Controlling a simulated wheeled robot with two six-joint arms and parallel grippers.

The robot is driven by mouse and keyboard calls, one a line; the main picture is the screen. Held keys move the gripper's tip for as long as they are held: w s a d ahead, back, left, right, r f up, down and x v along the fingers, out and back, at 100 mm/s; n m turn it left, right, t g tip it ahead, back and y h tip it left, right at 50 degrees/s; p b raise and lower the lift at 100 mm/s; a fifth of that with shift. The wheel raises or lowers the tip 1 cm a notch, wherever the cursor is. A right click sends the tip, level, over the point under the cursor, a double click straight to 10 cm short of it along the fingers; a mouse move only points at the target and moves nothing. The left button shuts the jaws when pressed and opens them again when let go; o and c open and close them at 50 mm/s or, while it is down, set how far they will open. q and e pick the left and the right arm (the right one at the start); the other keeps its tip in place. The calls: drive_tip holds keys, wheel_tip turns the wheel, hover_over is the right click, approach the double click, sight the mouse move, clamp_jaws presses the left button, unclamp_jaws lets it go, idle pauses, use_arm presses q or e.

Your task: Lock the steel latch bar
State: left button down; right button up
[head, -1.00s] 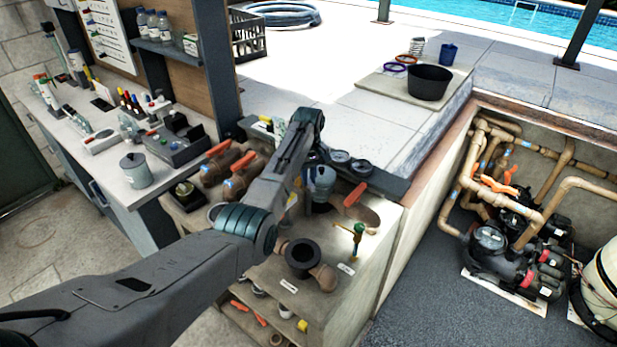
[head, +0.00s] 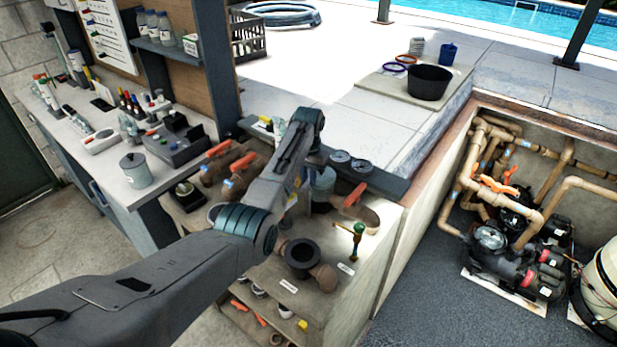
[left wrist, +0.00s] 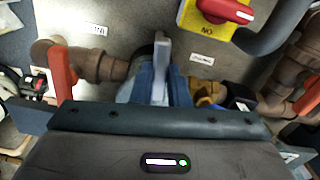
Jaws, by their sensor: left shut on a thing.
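A light grey upright bar (left wrist: 160,62), apparently the steel latch bar, stands in the middle of the left wrist view in front of a blue-grey fitting (left wrist: 130,90). In the head view the blue-grey fitting (head: 323,186) shows partly behind my left arm on the bench. My left gripper (left wrist: 160,92) is shut on the bar; the exact contact of its fingers is hard to make out. In the head view the gripper (head: 317,160) is mostly hidden behind my own arm. My right gripper is in neither view.
An orange-handled valve (head: 356,196), a small green tap (head: 357,240) and a black pipe fitting (head: 302,257) stand close by on the bench. A red switch on a yellow plate (left wrist: 190,18) lies beyond the bar. Gauges (head: 361,166) line the back edge.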

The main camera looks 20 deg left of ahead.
sight(308, 180)
use_arm(q)
drive_tip(key=shift+m, duration=1)
drive_tip(key=c, duration=1.4)
unclamp_jaws()
wheel_tip(308, 180, up, 11)
drive_tip(key=b, duration=0.4)
drive_tip(key=shift+f+b, duration=0.15)
drive_tip(key=shift+b, duration=0.15)
